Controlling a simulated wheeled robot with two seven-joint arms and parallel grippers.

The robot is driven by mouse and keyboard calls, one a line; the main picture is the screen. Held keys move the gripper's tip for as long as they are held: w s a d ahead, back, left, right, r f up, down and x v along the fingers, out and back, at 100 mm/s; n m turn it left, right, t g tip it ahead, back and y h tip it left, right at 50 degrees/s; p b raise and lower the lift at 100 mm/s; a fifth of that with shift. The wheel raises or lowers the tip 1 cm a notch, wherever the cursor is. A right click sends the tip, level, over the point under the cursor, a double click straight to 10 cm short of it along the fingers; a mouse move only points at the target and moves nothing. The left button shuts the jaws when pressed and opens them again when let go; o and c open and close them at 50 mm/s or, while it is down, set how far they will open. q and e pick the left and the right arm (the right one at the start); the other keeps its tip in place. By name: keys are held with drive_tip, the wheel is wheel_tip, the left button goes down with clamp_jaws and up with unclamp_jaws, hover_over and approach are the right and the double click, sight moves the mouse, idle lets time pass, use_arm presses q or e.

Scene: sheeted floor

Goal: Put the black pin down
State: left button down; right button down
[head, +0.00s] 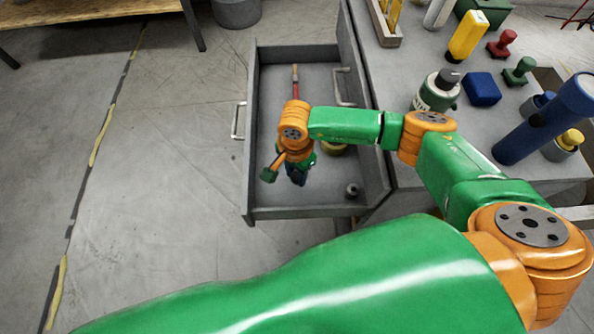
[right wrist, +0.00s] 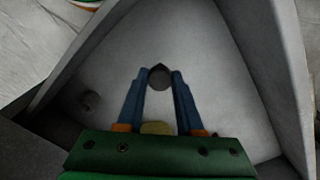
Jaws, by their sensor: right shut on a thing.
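My right gripper (head: 297,175) is over the open grey drawer (head: 290,213), pointing down into it. In the right wrist view its two blue fingers (right wrist: 158,80) are shut on the black pin (right wrist: 158,76), whose dark round end shows between the fingertips. The pin is hidden in the head view. The pale drawer floor lies beyond the fingertips; I cannot tell whether the pin touches it. My left gripper is not in view.
The drawer also holds a small dark grey piece (head: 352,190), a red-handled tool (head: 295,85) and a brassy round thing (head: 333,149), partly hidden by my arm. A blue torch (head: 540,125), a blue block (head: 481,89) and several stamps crowd the worktop to the right.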

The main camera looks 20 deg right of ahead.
sight(296, 176)
drive_tip(key=shift+f, duration=0.3)
drive_tip(key=shift+f, duration=0.15)
drive_tip(key=c, duration=0.6)
unclamp_jaws()
drive_tip(key=shift+o, duration=0.2)
drive_tip(key=shift+r, duration=0.2)
wheel_tip(296, 176, up, 12)
drive_tip(key=p, duration=0.1)
drive_tip(key=shift+p, duration=0.3)
